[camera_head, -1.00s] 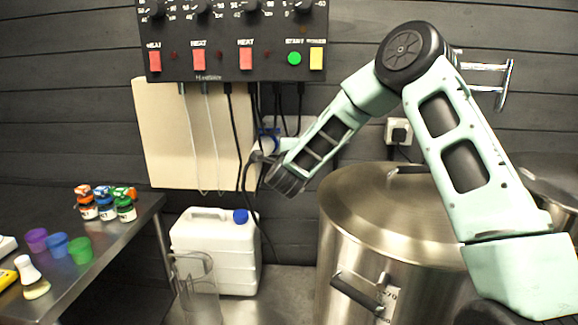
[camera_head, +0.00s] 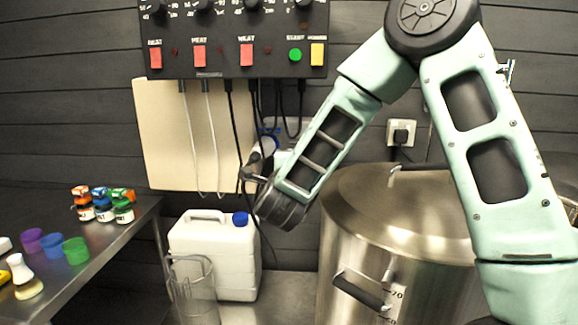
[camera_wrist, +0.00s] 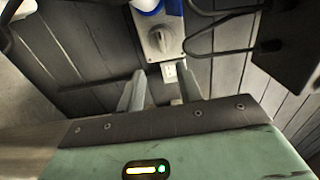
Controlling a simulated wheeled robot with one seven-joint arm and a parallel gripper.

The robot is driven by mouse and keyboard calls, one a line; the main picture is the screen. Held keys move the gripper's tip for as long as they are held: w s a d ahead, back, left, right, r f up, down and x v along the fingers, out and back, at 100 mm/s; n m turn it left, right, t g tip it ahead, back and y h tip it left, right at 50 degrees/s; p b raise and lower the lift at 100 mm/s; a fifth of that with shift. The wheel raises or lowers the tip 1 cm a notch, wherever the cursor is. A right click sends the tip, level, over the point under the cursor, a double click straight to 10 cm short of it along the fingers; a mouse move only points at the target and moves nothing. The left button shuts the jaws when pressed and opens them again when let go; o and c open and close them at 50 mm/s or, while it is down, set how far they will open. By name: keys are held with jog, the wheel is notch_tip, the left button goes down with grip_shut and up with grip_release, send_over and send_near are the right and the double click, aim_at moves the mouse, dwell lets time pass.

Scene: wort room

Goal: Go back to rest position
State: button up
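My gripper shows in the wrist view (camera_wrist: 162,88) with its two grey fingers apart and nothing between them. A wall socket appears beyond the fingers. In the head view my pale green arm reaches from the right towards the wall. The fingers are mostly hidden from the head camera.
A control box (camera_head: 225,30) hangs on the wall above a beige board (camera_head: 165,135) with dangling cables. A steel kettle (camera_head: 350,250) stands right. A white canister (camera_head: 205,250) and clear jug (camera_head: 190,295) are at centre. A steel table (camera_head: 120,240) with jars and cups is left.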

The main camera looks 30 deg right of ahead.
dwell(0.3)
jog(key=s+a+f+n+g+y, duration=0.1)
jog(key=s+a+f+n+y, duration=0.1)
jog(key=a+n+y, duration=0.65)
jog(key=s+a+f+n+g+y, duration=0.1)
jog(key=s+a+f+n+y, duration=0.3)
jog(key=a, duration=0.7)
jog(key=s+a+n+g+y, duration=0.2)
jog(key=s+a+n+g, duration=0.1)
jog(key=s+a+n, duration=0.3)
jog(key=s+d+f+n+g+h, duration=0.2)
jog(key=s+n+g, duration=0.3)
jog(key=s, duration=0.7)
jog(key=s+d+f+n+g+h, duration=0.2)
jog(key=s+n+g, duration=0.3)
jog(key=s+n, duration=0.3)
jog(key=s, duration=0.4)
jog(key=shift+d+n, duration=0.35)
jog(key=shift+d, duration=0.05)
jog(key=shift+f, duration=0.1)
